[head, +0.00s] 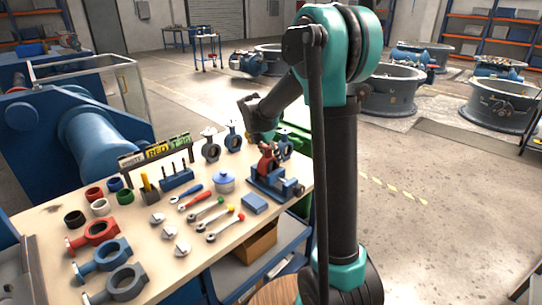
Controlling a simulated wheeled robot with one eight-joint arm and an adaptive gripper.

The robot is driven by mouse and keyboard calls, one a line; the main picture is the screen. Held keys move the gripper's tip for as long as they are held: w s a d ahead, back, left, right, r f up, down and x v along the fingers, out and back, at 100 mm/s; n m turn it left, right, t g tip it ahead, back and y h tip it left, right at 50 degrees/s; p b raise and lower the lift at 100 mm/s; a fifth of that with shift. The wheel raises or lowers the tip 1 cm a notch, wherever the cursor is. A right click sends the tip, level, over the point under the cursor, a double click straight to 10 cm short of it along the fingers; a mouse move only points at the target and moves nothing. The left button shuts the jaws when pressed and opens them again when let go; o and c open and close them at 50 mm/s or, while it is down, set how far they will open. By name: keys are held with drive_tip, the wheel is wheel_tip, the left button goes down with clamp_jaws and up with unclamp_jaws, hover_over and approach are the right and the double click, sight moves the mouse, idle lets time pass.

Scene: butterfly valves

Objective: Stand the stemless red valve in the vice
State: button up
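A red valve body (98,232), a ring with a short neck, lies flat at the table's front left; from here I cannot tell whether it has a stem. The vice (275,185), blue and dark, stands near the table's right edge. A red piece (267,159) shows upright at the vice's jaws; it is too small to tell whether it is a valve or how it is seated. My gripper (262,134) is above the vice, close to the red piece. Its fingers are small and dark, so I cannot tell whether they are open, shut or touching it.
A blue valve (103,257) and a grey valve (122,283) lie by the red one. Dark valves (210,148) stand behind.

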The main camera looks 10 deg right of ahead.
drive_tip(key=v, duration=1.2)
drive_tip(key=shift+d, duration=0.1)
